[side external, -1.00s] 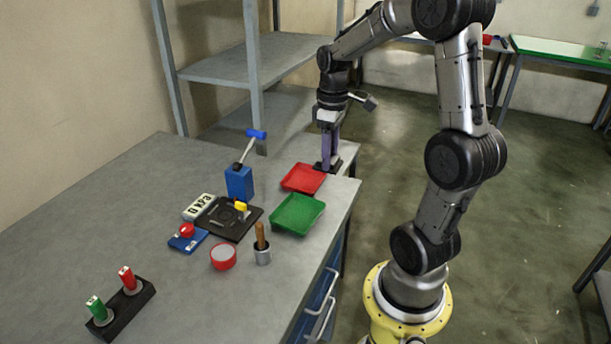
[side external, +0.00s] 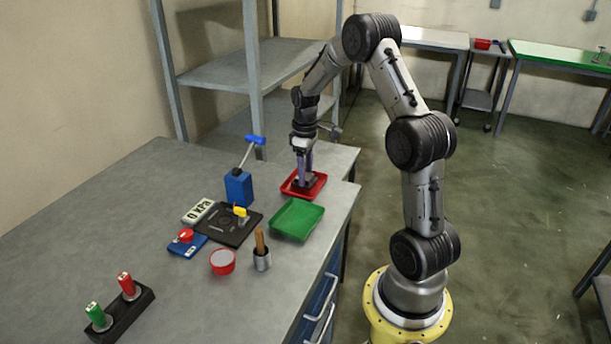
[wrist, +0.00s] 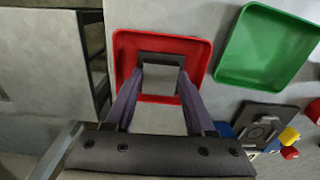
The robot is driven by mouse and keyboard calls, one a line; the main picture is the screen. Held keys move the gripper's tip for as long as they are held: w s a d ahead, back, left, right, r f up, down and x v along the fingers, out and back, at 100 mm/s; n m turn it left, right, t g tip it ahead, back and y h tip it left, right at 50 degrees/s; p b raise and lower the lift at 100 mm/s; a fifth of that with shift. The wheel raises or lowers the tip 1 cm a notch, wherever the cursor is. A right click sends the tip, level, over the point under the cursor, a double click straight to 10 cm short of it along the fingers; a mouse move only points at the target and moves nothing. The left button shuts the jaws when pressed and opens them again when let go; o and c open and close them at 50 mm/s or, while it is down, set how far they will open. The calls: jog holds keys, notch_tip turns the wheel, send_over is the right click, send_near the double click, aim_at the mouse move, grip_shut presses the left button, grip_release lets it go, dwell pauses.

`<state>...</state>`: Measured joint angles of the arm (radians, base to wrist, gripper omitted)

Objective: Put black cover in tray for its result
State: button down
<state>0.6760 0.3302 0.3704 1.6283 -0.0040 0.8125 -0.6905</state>
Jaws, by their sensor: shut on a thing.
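My gripper (side external: 304,178) is shut on a black cover (side external: 304,184) and points down over the red tray (side external: 316,190). In the wrist view the black cover (wrist: 160,58) shows as a dark frame between the fingertips, inside the outline of the red tray (wrist: 197,75). I cannot tell whether the cover touches the tray floor. The green tray (side external: 297,218) is empty, just in front of the red one; it also shows at the upper right of the wrist view (wrist: 265,45).
A blue block with a lever (side external: 238,187) stands left of the red tray. A black plate with a yellow knob (side external: 226,224), a kPa display (side external: 198,211), a red-lidded dish (side external: 223,262) and a wooden-handled tool (side external: 261,250) are nearby. The table's right edge is close to the trays.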

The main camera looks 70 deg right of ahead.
jog(key=shift+f, duration=0.65)
jog(key=shift+c, duration=1.2)
grip_release()
jog(key=shift+f, duration=0.15)
